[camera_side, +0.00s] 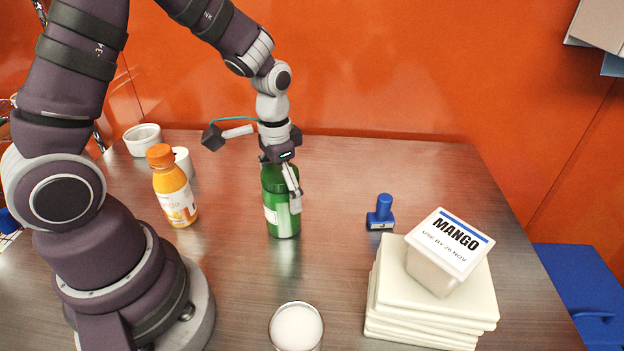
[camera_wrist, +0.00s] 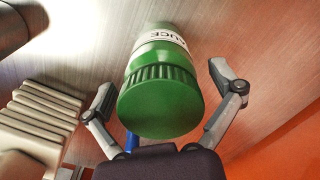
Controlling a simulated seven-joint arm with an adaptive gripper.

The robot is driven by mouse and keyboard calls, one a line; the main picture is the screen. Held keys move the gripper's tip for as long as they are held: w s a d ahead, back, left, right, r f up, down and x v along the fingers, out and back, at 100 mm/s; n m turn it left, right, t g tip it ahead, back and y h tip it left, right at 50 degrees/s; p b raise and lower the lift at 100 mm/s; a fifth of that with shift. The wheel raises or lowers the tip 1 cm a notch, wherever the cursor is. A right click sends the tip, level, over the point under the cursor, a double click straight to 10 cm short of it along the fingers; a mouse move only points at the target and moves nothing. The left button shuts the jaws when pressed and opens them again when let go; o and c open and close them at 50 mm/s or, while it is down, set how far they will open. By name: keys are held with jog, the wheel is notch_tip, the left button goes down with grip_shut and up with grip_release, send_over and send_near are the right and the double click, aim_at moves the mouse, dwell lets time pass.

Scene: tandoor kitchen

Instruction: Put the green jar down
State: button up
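The green jar (camera_side: 281,209) with a white label stands upright on the table, with its base appearing to rest on the surface. In the wrist view its ribbed green lid (camera_wrist: 160,102) faces the camera. My gripper (camera_side: 284,188) points down over the jar, with one finger in front of it in the side view and the other hidden. In the wrist view my gripper (camera_wrist: 163,84) has its fingers spread on both sides of the jar, with a visible gap on each side. It looks open and not holding the jar.
An orange bottle (camera_side: 173,188) and white containers (camera_side: 142,139) stand to the left. A blue stamp (camera_side: 381,213) is to the right. A mango tub (camera_side: 441,258) sits on stacked cream slabs (camera_side: 425,312) at front right. A glass of white contents (camera_side: 296,327) is at the front.

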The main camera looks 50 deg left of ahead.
jog(key=shift+r, duration=0.15)
notch_tip(320, 180, up, 12)
jog(key=shift+f, duration=0.25)
jog(key=shift+s+r, duration=0.1)
jog(key=shift+r, duration=0.25)
jog(key=s+d+r+n+t, duration=0.1)
jog(key=s+d+r+t, duration=0.1)
jog(key=s+t, duration=0.3)
jog(key=shift+s+d+r, duration=0.3)
jog(key=shift+s+d, duration=0.15)
jog(key=shift+s, duration=0.45)
jog(key=shift+o, duration=0.3)
jog(key=shift+s+d+f+t, duration=0.1)
jog(key=shift+s+f+t, duration=0.1)
jog(key=shift+s+t, duration=0.15)
